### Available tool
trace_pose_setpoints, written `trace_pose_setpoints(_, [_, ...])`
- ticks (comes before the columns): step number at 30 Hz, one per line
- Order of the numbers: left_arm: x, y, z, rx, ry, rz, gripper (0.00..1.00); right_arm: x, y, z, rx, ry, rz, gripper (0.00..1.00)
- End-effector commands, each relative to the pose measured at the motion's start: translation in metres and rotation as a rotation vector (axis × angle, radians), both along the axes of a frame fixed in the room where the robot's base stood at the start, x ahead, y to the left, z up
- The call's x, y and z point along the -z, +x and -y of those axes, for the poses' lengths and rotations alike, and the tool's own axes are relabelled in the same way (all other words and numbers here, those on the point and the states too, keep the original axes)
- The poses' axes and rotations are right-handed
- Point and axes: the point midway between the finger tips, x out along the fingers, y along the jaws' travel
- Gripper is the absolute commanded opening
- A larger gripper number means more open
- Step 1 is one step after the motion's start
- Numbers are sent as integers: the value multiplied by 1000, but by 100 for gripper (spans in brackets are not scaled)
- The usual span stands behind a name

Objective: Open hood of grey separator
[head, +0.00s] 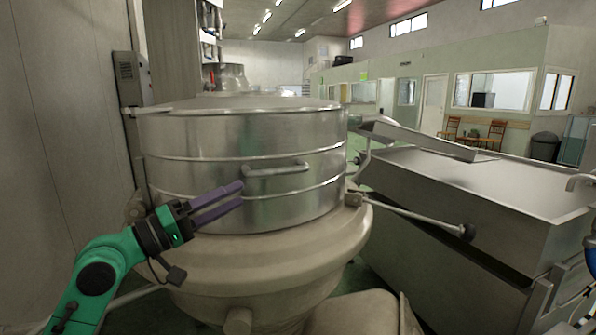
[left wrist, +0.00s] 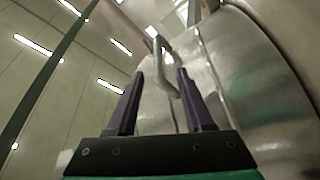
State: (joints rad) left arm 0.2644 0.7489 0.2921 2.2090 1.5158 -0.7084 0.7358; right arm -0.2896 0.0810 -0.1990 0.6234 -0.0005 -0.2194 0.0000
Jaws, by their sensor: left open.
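The grey separator's hood is a shiny round metal drum (head: 230,135) with ribs around it and a flat lid, seated on a wide beige base (head: 285,250). It appears closed. A bar handle (head: 277,169) sticks out from its front. My left gripper (head: 242,195) has purple fingers, spread apart and empty, just left of and below the handle's left end. In the left wrist view, the handle (left wrist: 161,66) lies ahead, in line with the gap between the fingertips (left wrist: 160,74). I cannot tell whether the tips reach around it. My right gripper is not in view.
A large steel tank (head: 470,185) stands to the right. A pale wall (head: 65,130) closes off the left. Chairs (head: 450,128) and a glazed office are far back.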

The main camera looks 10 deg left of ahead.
Motion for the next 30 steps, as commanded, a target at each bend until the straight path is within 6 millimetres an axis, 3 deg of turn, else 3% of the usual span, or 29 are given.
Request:
trace_pose_setpoints(6, [-21,39,32,1,1,0,52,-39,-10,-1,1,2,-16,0])
trace_pose_setpoints(15, [-29,95,75,-1,2,-1,52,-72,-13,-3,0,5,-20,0])
trace_pose_setpoints(26, [-26,104,83,-3,6,-2,52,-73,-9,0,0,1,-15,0])
trace_pose_setpoints(30, [-26,104,83,-3,6,-2,2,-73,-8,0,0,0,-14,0])
